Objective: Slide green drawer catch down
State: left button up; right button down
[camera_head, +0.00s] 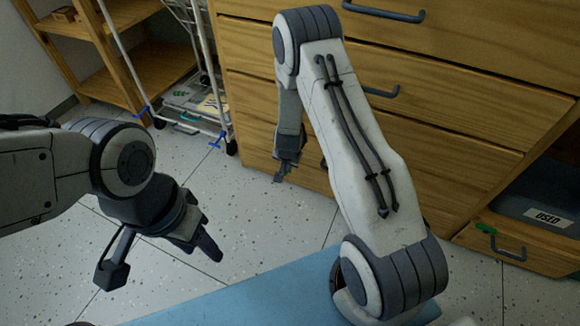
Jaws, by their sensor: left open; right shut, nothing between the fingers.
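The green catch (486,228) is a small piece at the upper left of the low wooden drawer front (549,254), at the right of the view. A dark bar handle (509,251) sits just below and right of it. My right gripper (285,168) points down in front of the wooden drawer unit, shut and empty, well to the left of the catch and apart from it. My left gripper (207,243) is open and empty above the floor at the left, farther from the catch. My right arm stands between both grippers and the catch.
The large wooden drawers (428,115) have dark bar handles. A grey box labelled USED (548,216) sits in the opening above the low drawer. A white wire trolley (206,70) and wooden shelves (125,70) stand at back left. Speckled floor (270,225) lies open between.

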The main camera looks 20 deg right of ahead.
dwell(0.3)
notch_tip(320, 180, down, 4)
jog(key=shift+r+b, duration=0.1)
jog(key=shift+b, duration=1.1)
jog(key=d+p+v, duration=0.1)
jog(key=p+v, duration=0.8)
jog(key=v, duration=0.4)
jog(key=shift+d+r, duration=0.25)
jog(key=shift+r, duration=0.2)
jog(key=shift+s, duration=0.15)
